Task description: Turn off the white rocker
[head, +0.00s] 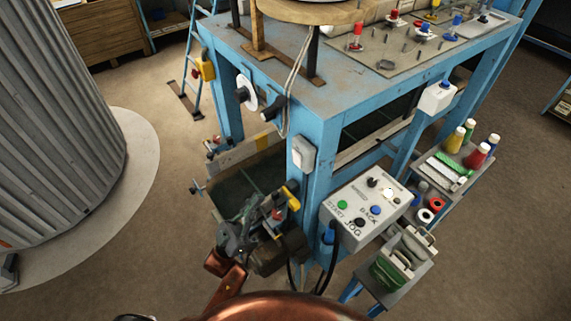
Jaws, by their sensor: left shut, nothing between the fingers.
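A small white switch box (303,154) is fixed to the blue front post of the machine. It looks like a white rocker, but its on or off position is too small to tell. My left gripper (252,213) is low in front of the machine, below and to the left of this box and apart from it. It is shut and empty, and its dark fingers are hard to separate from the dark parts behind them. My right gripper is out of view.
A grey control box (330,207) with several coloured buttons and a pale white one stands right of the post. A white box with a blue button (437,97) hangs on the bench edge. A shelf (424,170) with bottles stands at right.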

